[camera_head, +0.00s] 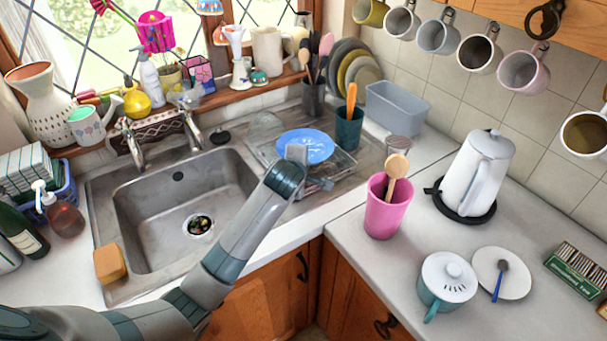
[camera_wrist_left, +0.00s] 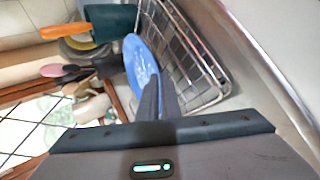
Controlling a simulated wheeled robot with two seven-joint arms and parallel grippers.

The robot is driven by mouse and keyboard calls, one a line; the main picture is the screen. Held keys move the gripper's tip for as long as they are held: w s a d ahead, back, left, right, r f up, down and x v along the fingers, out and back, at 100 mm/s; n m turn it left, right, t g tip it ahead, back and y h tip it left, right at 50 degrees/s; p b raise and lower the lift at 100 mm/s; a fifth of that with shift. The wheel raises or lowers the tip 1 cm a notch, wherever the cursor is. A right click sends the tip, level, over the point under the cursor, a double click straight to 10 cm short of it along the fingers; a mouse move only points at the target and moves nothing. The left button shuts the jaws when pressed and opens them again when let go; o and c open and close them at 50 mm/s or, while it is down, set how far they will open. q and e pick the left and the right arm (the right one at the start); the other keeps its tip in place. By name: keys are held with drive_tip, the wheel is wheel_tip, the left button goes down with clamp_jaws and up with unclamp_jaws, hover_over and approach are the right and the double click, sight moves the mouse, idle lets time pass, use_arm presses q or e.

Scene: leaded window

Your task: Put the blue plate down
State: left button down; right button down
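The blue plate (camera_head: 320,146) is over the wire drying rack (camera_head: 343,166) on the drainboard, right of the sink basin. My left gripper (camera_head: 297,152) reaches it from the front, and its fingers are closed on the plate's near edge. In the left wrist view the plate (camera_wrist_left: 138,58) stands out beyond the two close fingers (camera_wrist_left: 159,92), beside the wire rack (camera_wrist_left: 188,55). I cannot tell whether the plate touches the rack. My right gripper is not in view.
A teal pot (camera_head: 348,129) with an orange-handled utensil and a grey tub (camera_head: 396,108) stand behind the rack. A pink cup (camera_head: 382,215) with a wooden spoon stands to its right. The sink basin (camera_head: 165,215) lies left.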

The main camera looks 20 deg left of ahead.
use_arm(q)
wheel_tip(320, 180, down, 3)
drive_tip(key=shift+a+f+p, duration=0.1)
drive_tip(key=shift+f+p, duration=0.1)
drive_tip(key=shift+p, duration=0.5)
drive_tip(key=shift+f, duration=0.15)
drive_tip(key=c, duration=2.3)
unclamp_jaws()
drive_tip(key=shift+f, duration=0.1)
drive_tip(key=shift+o, duration=0.2)
drive_tip(key=shift+s, duration=0.15)
drive_tip(key=shift+s+d+r+b, duration=0.2)
drive_tip(key=shift+s+r+b, duration=0.1)
drive_tip(key=shift+s+r, duration=0.2)
drive_tip(key=b+v, duration=0.2)
drive_tip(key=v, duration=0.8)
drive_tip(key=shift+s+r, duration=0.15)
drive_tip(key=shift+r, duration=0.05)
